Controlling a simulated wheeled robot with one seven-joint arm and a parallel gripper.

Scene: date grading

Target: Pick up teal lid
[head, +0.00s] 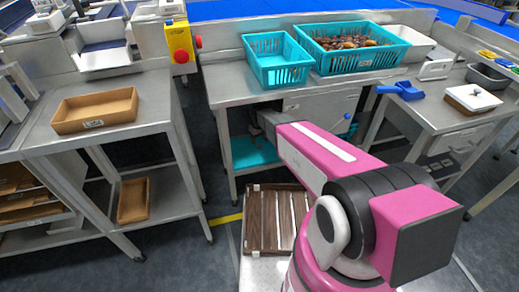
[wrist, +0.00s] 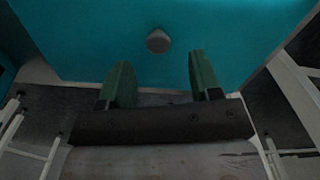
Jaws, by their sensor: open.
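The teal lid (head: 257,152) lies on the lower shelf of the middle steel table in the head view, partly hidden by my arm. In the wrist view, the teal lid (wrist: 225,35) fills the upper part, with a round grey knob (wrist: 158,41) on it. My gripper (wrist: 160,82) is open, its two green fingers apart and pointing towards the lid. The knob lies just beyond the fingertips, between them in the picture, and nothing is held. In the head view, the fingertips are hard to make out under the tabletop.
The table (head: 225,95) above carries an empty teal basket (head: 275,72) and a teal basket of dates (head: 352,58). Its legs and top frame the shelf. A slatted wooden crate (head: 275,246) is below my arm. A brown tray (head: 96,126) sits on the left table.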

